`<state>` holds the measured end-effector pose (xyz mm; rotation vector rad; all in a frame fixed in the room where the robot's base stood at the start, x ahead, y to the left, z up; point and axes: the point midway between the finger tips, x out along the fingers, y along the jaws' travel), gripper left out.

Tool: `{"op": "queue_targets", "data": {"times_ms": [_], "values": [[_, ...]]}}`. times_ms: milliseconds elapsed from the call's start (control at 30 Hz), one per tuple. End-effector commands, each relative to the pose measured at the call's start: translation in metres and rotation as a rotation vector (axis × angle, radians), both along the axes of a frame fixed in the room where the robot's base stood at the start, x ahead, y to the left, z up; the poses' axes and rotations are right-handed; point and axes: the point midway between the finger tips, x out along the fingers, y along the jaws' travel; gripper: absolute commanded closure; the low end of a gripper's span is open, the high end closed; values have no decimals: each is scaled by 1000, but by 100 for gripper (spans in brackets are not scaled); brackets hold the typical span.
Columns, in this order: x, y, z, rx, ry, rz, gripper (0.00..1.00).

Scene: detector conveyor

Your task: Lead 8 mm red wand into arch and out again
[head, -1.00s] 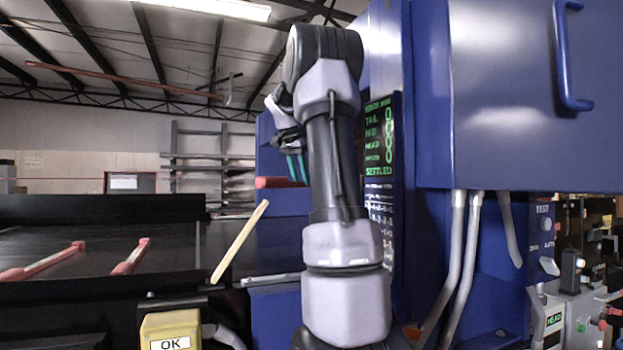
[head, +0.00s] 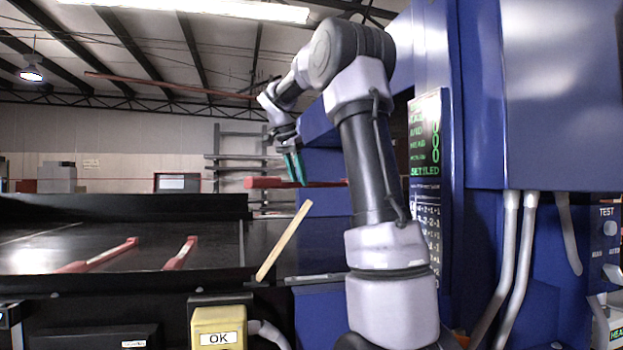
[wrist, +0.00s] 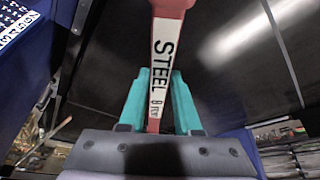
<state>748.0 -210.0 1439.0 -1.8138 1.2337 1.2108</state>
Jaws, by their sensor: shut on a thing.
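My gripper (head: 294,168), with teal fingers, is shut on a red wand (head: 262,183). In the head view the wand lies level, its thick end to the left and its thinner part running right behind my arm. In the wrist view the fingers (wrist: 159,95) grip the wand (wrist: 162,50) at its white face, marked "STEEL" and "8 mm". The blue detector housing (head: 322,250), which seems to form the arch, stands behind and right of the wand. My arm hides part of it, and I cannot make out its opening. The wand appears outside the housing.
Two more red wands (head: 98,255) (head: 180,254) lie on the black conveyor (head: 50,240) at left. A pale wooden stick (head: 284,240) leans near its end. A yellow "OK" box (head: 219,328) stands in front. A display (head: 425,150) reads "SETTLED". Blue cabinets fill the right.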

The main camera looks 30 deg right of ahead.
Motion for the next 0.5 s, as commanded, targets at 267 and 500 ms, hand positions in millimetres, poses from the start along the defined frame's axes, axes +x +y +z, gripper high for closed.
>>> {"op": "queue_targets", "data": {"times_ms": [267, 500], "values": [[10, 39, 0, 1, 1, 3, 100], [17, 72, 0, 0, 0, 3, 100]]}}
